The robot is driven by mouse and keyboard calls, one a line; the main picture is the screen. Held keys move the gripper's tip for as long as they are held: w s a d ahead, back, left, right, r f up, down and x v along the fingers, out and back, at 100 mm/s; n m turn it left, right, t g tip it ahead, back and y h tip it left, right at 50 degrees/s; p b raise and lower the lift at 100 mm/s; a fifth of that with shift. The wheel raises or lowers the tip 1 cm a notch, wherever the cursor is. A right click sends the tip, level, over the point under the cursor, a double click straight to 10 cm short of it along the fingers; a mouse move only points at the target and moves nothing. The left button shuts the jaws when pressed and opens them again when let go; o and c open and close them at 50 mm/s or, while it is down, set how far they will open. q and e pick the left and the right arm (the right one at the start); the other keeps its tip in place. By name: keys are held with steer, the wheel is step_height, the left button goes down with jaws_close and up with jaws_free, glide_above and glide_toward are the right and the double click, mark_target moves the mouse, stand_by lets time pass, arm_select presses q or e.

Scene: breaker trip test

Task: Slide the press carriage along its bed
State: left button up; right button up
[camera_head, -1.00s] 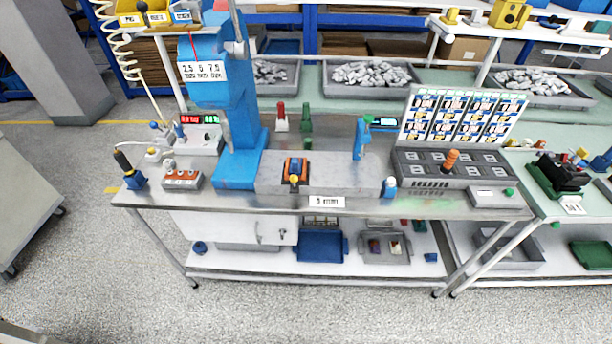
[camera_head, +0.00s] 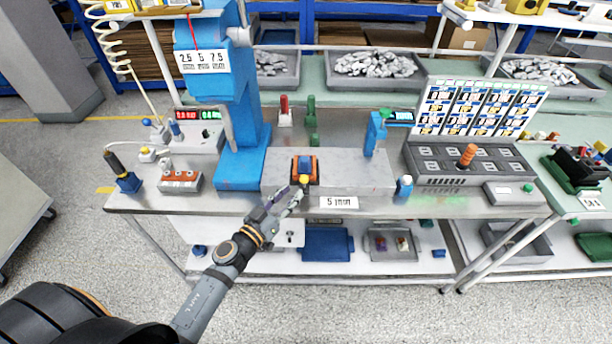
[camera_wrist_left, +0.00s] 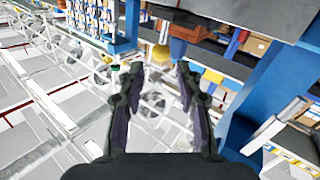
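The press carriage (camera_head: 315,168) is a small orange and dark block with a yellow knob (camera_head: 304,179) on its front. It sits on the left part of the grey bed (camera_head: 355,175), just right of the blue press (camera_head: 240,165). My left gripper (camera_head: 290,193) reaches in from the front left, its fingertips just short of the knob. In the left wrist view its two fingers (camera_wrist_left: 159,70) are apart with nothing between them, and the yellow knob (camera_wrist_left: 161,53) shows just beyond the tips. My right gripper is not in view.
A blue bottle-like item (camera_head: 403,187) stands at the bed's front right, and a blue post (camera_head: 374,135) behind it. A grey tester with an orange knob (camera_head: 467,156) is further right. An orange-buttoned box (camera_head: 180,181) stands left of the press.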

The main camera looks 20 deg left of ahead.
mark_target(304, 179)
arm_select(q)
steer(key=x, duration=0.7)
steer(key=shift+w, duration=0.3)
steer(key=shift+c, duration=0.4)
steer(key=shift+f, duration=0.1)
jaws_close()
